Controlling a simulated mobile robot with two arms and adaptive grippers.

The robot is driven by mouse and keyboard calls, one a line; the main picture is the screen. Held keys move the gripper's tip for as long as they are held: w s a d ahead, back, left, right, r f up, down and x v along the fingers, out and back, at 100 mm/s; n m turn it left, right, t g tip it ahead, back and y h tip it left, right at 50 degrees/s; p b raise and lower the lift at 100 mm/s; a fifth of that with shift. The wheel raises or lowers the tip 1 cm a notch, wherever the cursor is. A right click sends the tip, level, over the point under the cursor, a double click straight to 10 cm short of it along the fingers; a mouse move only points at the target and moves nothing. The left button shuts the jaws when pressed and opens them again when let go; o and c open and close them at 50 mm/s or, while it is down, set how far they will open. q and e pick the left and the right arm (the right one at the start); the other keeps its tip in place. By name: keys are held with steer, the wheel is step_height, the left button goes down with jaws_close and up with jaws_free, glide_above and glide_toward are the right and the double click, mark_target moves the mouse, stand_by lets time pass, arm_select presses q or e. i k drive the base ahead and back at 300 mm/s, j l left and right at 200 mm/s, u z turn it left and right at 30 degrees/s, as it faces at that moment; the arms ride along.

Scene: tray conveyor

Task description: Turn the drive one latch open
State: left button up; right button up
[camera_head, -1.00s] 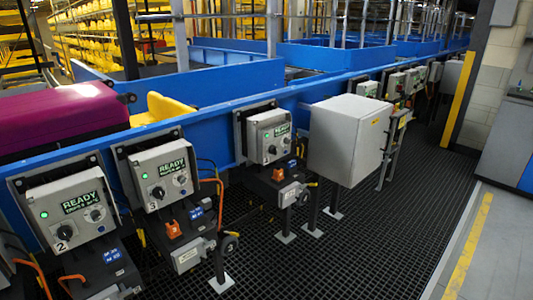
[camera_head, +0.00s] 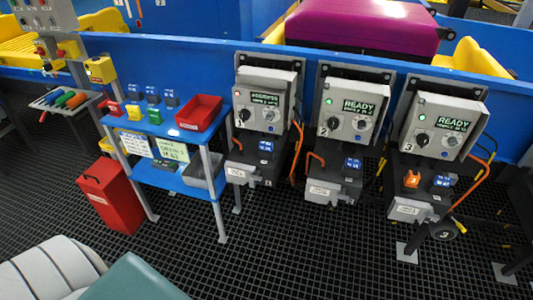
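The drive one unit is a grey control box (camera_head: 266,103) marked 1, left-most of three on the blue conveyor side. Its screen text differs from the READY on the other two and is too small to read surely. It has a black knob (camera_head: 244,114). Below it is a dark box (camera_head: 258,155) with blue tags and a light grey labelled piece (camera_head: 240,174) on its front. I cannot tell surely which part is the latch or how it is turned. Neither of my grippers is in view.
Drive two (camera_head: 352,107) and drive three (camera_head: 441,122) show READY. Left of drive one stands a blue table (camera_head: 178,128) with a red bin (camera_head: 199,112), several coloured locks and tags. A red box (camera_head: 110,195) is on the floor. Dark grating floor is open in front.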

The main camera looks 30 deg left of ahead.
mark_target(257, 178)
steer(key=i+j+u, duration=0.3)
steer(key=u, duration=0.2)
steer(key=i+j+u, duration=0.25)
steer(key=u, duration=0.25)
steer(key=i, duration=0.05)
